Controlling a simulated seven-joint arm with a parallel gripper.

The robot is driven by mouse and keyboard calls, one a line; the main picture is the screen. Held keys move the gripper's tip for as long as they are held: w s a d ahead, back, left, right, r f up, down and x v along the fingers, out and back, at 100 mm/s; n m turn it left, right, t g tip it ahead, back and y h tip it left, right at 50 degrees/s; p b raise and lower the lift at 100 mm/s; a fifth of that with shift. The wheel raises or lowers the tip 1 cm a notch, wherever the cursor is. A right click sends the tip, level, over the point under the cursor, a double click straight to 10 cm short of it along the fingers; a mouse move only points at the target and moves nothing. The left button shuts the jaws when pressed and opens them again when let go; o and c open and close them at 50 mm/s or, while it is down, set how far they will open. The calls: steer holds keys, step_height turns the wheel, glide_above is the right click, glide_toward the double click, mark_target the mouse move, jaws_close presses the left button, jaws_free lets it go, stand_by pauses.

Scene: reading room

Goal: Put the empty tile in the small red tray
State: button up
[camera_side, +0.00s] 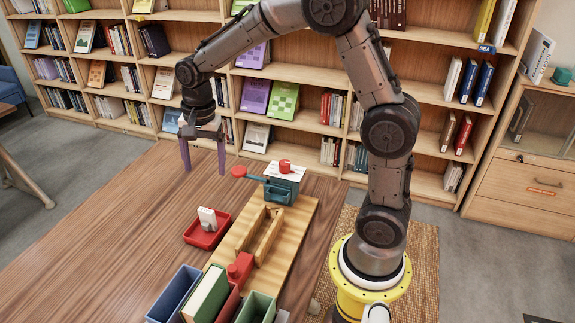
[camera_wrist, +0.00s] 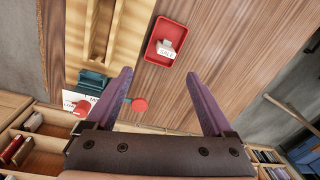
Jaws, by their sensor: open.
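The small red tray (camera_side: 193,238) sits on the wooden table, left of a light wooden board. A whitish tile (camera_side: 207,219) stands in it; in the wrist view this tile (camera_wrist: 166,54) seems to bear dark marks, too small to read. The tray (camera_wrist: 152,50) also shows there, ahead of my fingers. My gripper (camera_side: 204,170) is open and empty, above the far part of the table, beyond the tray and apart from it. Its two purple fingers (camera_wrist: 157,73) are spread wide in the wrist view. I cannot tell whether this tile is the empty one.
The light board (camera_side: 298,212) carries a slotted wooden rack (camera_side: 264,235), a red block (camera_side: 240,266) and a teal box (camera_side: 284,187) with a white card and red piece. A red disc (camera_side: 238,171) is beside it. Coloured bins (camera_side: 172,294) stand at the front. The table's left is clear.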

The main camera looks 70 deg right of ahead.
steer(key=s+a+r+n+t, duration=0.3)
steer(key=s+r+n, duration=0.55)
steer(key=s, duration=0.55)
steer(key=s+n+t, duration=0.1)
steer(key=s+n, duration=0.5)
steer(key=s, duration=0.3)
steer(key=shift+s+a+f+t, duration=0.25)
steer(key=shift+s+t, duration=0.05)
steer(key=shift+s, duration=0.1)
